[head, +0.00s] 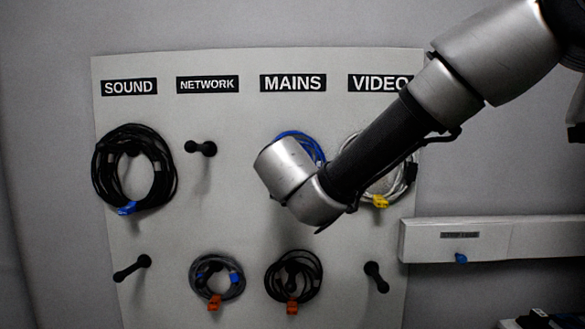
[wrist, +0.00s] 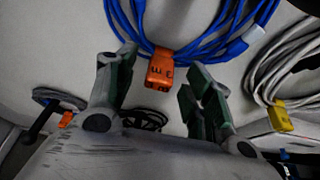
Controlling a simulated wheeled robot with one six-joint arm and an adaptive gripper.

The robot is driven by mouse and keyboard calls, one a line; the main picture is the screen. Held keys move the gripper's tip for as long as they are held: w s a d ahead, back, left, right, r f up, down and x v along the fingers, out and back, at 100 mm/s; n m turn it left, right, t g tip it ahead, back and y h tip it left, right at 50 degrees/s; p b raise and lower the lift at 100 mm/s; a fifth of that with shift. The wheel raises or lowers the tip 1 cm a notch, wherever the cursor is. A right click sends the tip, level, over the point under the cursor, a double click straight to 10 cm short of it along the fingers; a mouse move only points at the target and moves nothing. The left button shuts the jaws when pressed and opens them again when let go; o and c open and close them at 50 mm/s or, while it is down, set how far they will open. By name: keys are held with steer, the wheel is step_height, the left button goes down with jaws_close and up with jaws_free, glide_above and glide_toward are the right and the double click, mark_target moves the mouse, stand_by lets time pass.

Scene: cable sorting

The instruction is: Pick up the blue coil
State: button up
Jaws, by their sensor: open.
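The blue coil (head: 302,140) hangs on the board under the MAINS label in the head view, mostly hidden behind my arm. In the wrist view the blue coil (wrist: 195,45) crosses the top of the picture, with an orange tag (wrist: 160,70) at its lower part. My gripper (wrist: 162,64) is open, with one finger on each side of the tag. Nothing is seen clamped between the fingers; I cannot tell whether they touch the coil. In the head view my arm hides the fingers.
A white coil with a yellow tag (wrist: 280,117) hangs close to the right of my gripper. A black coil (head: 162,195) hangs under SOUND. Two dark coils with orange tags (head: 214,302) (head: 292,306) hang lower. Several pegs, including one under NETWORK (head: 201,148), are bare. A ledge (head: 490,238) juts out at right.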

jaws_close()
steer(key=r+v, duration=0.2)
steer(key=v, duration=1.4)
steer(key=shift+w, duration=0.4)
